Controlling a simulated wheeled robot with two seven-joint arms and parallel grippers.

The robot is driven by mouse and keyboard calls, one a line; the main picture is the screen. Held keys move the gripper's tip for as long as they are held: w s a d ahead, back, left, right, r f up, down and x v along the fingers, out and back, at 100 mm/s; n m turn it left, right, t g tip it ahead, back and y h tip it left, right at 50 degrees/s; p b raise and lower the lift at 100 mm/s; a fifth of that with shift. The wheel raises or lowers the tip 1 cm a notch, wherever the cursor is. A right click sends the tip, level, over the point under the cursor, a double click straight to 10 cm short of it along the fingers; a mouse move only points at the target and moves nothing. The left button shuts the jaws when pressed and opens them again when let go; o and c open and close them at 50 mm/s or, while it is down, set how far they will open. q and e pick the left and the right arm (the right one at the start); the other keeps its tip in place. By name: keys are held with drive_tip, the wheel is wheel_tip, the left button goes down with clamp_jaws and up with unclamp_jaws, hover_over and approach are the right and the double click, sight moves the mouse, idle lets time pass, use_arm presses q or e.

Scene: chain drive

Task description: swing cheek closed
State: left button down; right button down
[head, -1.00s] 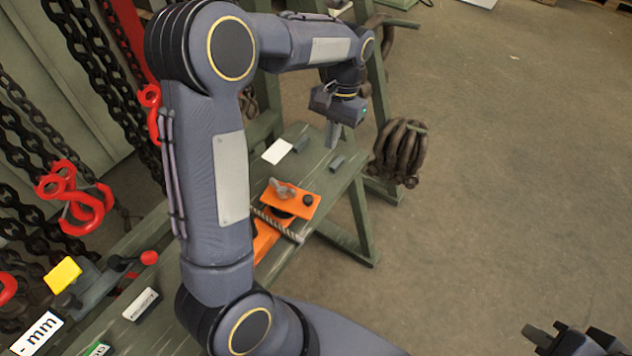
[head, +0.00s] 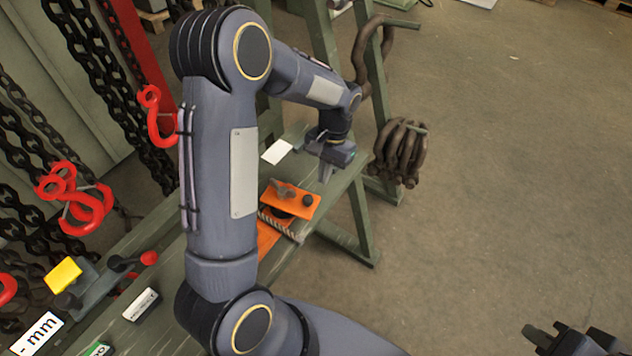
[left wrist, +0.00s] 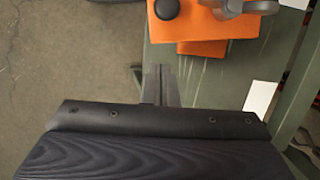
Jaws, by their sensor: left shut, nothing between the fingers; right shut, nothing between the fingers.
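The orange cheek plate (head: 288,199) lies over the bench, with a dark round knob and a grey lever on it. It also shows in the left wrist view (left wrist: 205,24), with a second orange piece (left wrist: 203,48) under its edge. My left gripper (head: 325,174) is shut and empty, pointing down near the bench's far end, beyond the orange plate and apart from it. Its fingers show in the left wrist view (left wrist: 160,85). My right gripper (head: 575,340) is shut and empty at the bottom right corner, far from the bench and partly cut off.
The green bench (head: 335,215) carries a white card (head: 277,151), a ribbed chain piece (head: 278,224) and a yellow block (head: 63,274). Red hooks (head: 75,200) and dark chains hang at left. A bundle of brown rings (head: 402,152) hangs past the bench end. The floor at right is clear.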

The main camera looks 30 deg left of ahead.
sight(316, 196)
use_arm(q)
drive_tip(key=shift+s+a, duration=0.1)
drive_tip(key=shift+s, duration=1.75)
